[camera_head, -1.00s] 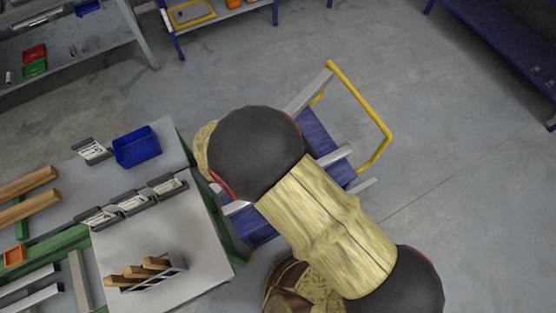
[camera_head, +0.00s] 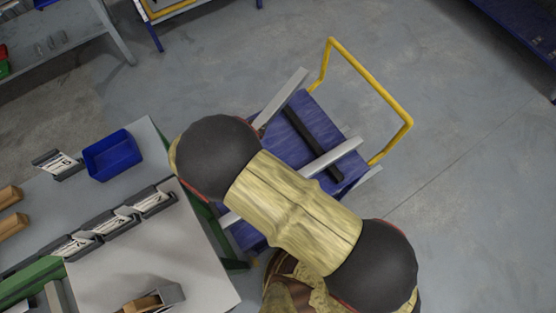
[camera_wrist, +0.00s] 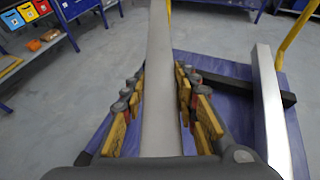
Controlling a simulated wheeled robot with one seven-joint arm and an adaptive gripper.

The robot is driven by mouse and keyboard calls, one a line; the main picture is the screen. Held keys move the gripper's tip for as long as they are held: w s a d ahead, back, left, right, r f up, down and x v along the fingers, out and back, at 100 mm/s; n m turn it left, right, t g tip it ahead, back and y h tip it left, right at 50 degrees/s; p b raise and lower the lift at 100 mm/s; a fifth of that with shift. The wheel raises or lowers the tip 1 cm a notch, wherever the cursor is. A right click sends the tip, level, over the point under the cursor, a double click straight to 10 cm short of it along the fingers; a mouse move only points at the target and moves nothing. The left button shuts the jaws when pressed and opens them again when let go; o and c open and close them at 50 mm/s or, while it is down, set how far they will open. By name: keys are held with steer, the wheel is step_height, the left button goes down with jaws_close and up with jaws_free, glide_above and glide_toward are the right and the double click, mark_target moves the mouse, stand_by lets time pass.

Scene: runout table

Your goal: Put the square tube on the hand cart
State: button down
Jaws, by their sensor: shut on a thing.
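A long grey square tube (camera_wrist: 160,70) runs up the middle of the wrist view between the yellow-padded fingers of my gripper (camera_wrist: 160,98), which is shut on it. In the head view one end of this tube (camera_head: 284,98) sticks out past my arm over the blue hand cart (camera_head: 318,122); my arm hides the gripper. The cart's deck (camera_wrist: 222,100) lies under the tube in the wrist view; I cannot tell whether they touch. A second square tube (camera_head: 332,157) lies on the deck, to the right of the held one, also in the wrist view (camera_wrist: 270,110).
A black bar (camera_head: 313,143) lies across the deck. The cart's yellow handle (camera_head: 398,104) rises at the far side. A workbench (camera_head: 150,262) with a blue bin (camera_head: 112,155) and label holders stands close on the left. Floor right of the cart is clear.

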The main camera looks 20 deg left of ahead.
step_height(320, 180, down, 10)
steer(key=shift+r+b, duration=0.1)
steer(key=shift+b, duration=0.95)
steer(key=shift+f, duration=0.25)
steer(key=c, duration=1.4)
jaws_free()
steer(key=shift+r, duration=0.1)
